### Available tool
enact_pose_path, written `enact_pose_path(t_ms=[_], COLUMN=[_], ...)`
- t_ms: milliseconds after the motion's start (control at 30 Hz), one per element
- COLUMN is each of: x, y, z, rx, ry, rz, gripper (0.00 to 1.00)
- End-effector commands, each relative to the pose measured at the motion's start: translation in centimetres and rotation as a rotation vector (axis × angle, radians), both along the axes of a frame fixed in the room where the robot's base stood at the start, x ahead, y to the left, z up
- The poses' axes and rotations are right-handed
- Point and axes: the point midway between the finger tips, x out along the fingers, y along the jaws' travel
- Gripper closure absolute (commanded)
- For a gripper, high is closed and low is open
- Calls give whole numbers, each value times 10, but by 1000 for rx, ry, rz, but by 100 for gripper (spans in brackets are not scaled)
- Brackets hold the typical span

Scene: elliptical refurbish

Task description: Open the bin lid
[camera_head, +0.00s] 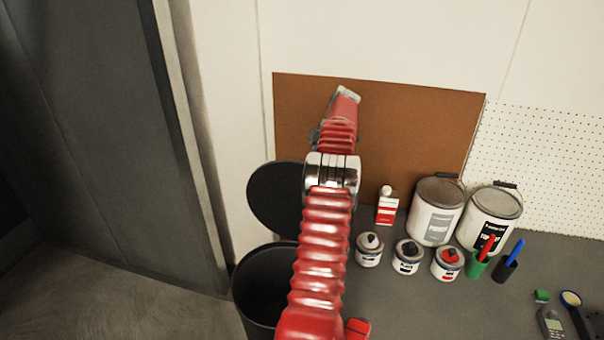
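The dark round bin (247,290) stands at the lower middle, left of my arm. Its black lid (272,197) is raised above and behind the bin's mouth, so the dark inside shows. My red arm covers the right part of both the lid and the bin. The arm reaches up past the lid, and the end of my gripper (346,96) shows in front of the brown board, above and to the right of the lid. Its fingers are not clear, so I cannot tell whether it is open or shut. Nothing shows in it.
A grey bench (420,305) on the right bears two large paint cans (437,215), several small pots (447,262), a red-and-white bottle (387,208) and hand tools (552,322). A brown board (420,130) and white pegboard (550,160) stand behind. Open floor (120,305) lies left of the bin.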

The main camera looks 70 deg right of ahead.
Motion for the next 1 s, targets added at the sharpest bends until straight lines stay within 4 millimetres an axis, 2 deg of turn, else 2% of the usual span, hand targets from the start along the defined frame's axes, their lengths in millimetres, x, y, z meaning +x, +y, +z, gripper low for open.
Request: enact_pose_path(t_ms=[33,267,300,533,1000], x=[2,2,3,1,0], y=[2,2,2,1,1], z=[-7,-7,-7,-4,-1], rx=[11,11,11,6,3], ry=[3,2,2,0,-1], rz=[3,2,3,0,-2], gripper=[100,100,87,71,71])
